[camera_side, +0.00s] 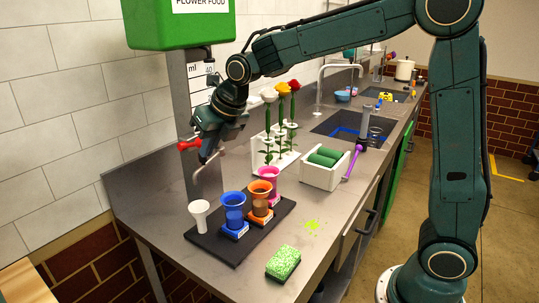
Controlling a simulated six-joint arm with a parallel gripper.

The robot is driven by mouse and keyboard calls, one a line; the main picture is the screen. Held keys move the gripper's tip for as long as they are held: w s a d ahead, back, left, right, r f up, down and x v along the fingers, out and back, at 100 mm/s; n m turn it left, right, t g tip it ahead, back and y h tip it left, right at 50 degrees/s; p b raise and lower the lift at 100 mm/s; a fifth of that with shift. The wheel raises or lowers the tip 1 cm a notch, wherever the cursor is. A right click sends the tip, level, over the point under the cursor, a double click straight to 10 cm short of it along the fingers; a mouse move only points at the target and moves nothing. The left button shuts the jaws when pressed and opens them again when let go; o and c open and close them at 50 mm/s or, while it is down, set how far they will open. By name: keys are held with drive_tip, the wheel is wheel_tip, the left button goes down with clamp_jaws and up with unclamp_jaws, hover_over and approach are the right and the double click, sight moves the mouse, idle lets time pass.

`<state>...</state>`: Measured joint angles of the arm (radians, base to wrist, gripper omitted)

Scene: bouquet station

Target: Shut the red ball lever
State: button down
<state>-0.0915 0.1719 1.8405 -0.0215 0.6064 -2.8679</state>
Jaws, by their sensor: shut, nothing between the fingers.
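The fingers are shut and hold nothing. Whether they touch the lever cannot be told from this view. A bent metal spout (206,167) shows just below the gripper. Part of the post and lever mount is hidden behind my gripper.
Below stands a black tray (215,248) with blue (233,208), orange (261,197) and pink vases and a white funnel-shaped piece (199,215). A flower rack (272,150), a white box with green rolls (325,170) and a green sponge (283,262) are to the right. The front counter is mostly clear.

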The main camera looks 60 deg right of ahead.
drive_tip(key=shift+w+r+g, duration=0.15)
drive_tip(key=shift+r+g, duration=0.2)
drive_tip(key=shift+g, duration=0.45)
drive_tip(key=shift+w+r+g, duration=0.15)
drive_tip(key=shift+r+g, duration=0.2)
drive_tip(key=shift+g, duration=0.45)
idle(0.3)
drive_tip(key=shift+w+r+g, duration=0.2)
drive_tip(key=shift+r+g, duration=0.2)
drive_tip(key=shift+w+r+g, duration=0.4)
drive_tip(key=shift+w+r, duration=0.7)
drive_tip(key=shift+r, duration=0.3)
drive_tip(key=shift+s+f, duration=0.1)
idle(0.4)
